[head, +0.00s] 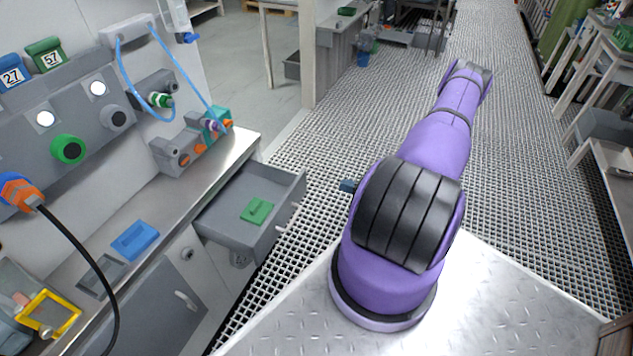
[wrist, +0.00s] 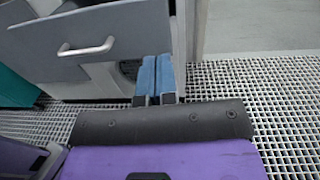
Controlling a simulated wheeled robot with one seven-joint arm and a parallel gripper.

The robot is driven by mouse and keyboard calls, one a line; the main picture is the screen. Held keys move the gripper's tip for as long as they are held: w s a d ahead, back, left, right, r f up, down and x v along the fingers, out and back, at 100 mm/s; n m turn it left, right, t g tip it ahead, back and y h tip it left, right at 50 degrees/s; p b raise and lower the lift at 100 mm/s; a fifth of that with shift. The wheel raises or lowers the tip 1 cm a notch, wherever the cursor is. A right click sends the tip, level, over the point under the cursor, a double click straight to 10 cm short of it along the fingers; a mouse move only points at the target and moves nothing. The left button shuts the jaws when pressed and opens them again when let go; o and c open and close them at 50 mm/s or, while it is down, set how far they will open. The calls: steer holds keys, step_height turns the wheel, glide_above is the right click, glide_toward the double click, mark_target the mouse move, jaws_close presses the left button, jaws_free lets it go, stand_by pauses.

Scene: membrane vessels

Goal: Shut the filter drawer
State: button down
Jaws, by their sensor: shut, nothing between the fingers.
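The filter drawer (head: 222,211) is a grey open tray pulled out from under the bench in the head view. A green filter piece (head: 257,210) lies inside it. In the wrist view the grey drawer front (wrist: 130,30) fills the upper left, with a pale bar handle (wrist: 87,48). My gripper (wrist: 157,58) has two blue fingers, shut together and empty. In the wrist view the fingers show below and right of the drawer front's handle; whether they touch the drawer cannot be told. In the head view my gripper (head: 348,186) shows only as a small blue bit beside my purple arm, right of the drawer.
The bench (head: 165,205) runs along the left, with a blue piece (head: 135,239) and a yellow frame (head: 48,313) on it. A cabinet door (head: 165,315) is below. A pale post (head: 308,55) stands behind the drawer. Grated floor (head: 315,170) lies clear between drawer and arm.

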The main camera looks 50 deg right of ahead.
steer(key=w+a+f+m, duration=0.1)
steer(key=w+a, duration=0.3)
steer(key=w, duration=0.8)
steer(key=shift+a+f+t+h, duration=0.3)
steer(key=shift+a+f+h, duration=0.05)
steer(key=shift+h, duration=0.05)
steer(key=shift+w, duration=0.1)
steer(key=x, duration=2)
steer(key=shift+w, duration=0.3)
steer(key=shift+w+r, duration=0.1)
